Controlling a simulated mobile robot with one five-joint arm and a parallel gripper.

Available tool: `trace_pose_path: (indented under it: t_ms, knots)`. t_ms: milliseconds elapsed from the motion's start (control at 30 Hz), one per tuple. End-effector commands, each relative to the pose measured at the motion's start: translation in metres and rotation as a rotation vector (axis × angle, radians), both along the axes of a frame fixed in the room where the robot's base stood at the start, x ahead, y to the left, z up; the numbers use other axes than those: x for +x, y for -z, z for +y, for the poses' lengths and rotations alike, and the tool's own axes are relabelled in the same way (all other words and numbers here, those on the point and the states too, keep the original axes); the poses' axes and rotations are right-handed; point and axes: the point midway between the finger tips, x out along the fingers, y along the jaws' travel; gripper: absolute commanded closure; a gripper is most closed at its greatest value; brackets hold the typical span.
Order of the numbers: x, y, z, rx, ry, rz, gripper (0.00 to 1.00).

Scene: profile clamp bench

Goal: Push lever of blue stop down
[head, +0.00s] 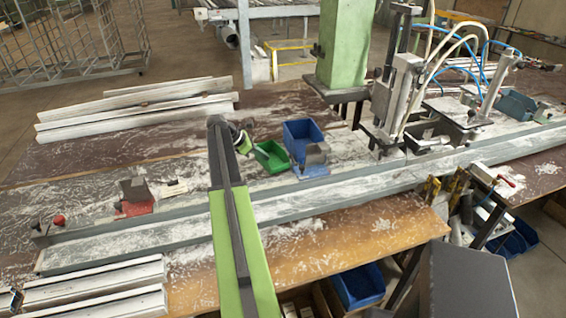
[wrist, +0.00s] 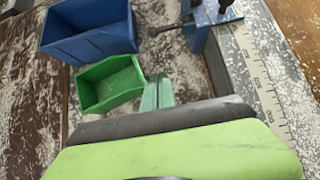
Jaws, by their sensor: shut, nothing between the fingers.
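The blue stop (head: 315,170) sits on the bench at the back edge of the long metal rail, right of the green bin. A grey plate-like part stands on it. In the wrist view the blue stop (wrist: 208,14) is at the top edge, cut off, with a dark rod and round tip sticking out to its left. I cannot clearly tell the lever's position. My gripper (head: 241,137) is left of the blue stop and apart from it, partly hidden by my arm. In the wrist view its green fingers (wrist: 157,94) are together and empty, with the stop ahead and to the right.
A green bin (head: 270,157) and a blue bin (head: 302,134) stand close by, left of and behind the stop. The long rail (head: 350,188) runs along the bench. A red stop (head: 134,205) is at the left. A clamp machine (head: 398,95) stands right. White shavings cover the bench.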

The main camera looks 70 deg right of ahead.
Motion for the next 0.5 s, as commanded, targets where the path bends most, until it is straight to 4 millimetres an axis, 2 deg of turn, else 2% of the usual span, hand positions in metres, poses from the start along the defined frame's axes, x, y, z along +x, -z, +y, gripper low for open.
trace_pose_path:
  t_ms: [167, 500]
  knots:
    - [-0.003, 0.008, -0.003, -0.001, 0.001, 0.000, 1.00]
    - [-0.035, 0.059, -0.031, 0.000, 0.001, 0.000, 1.00]
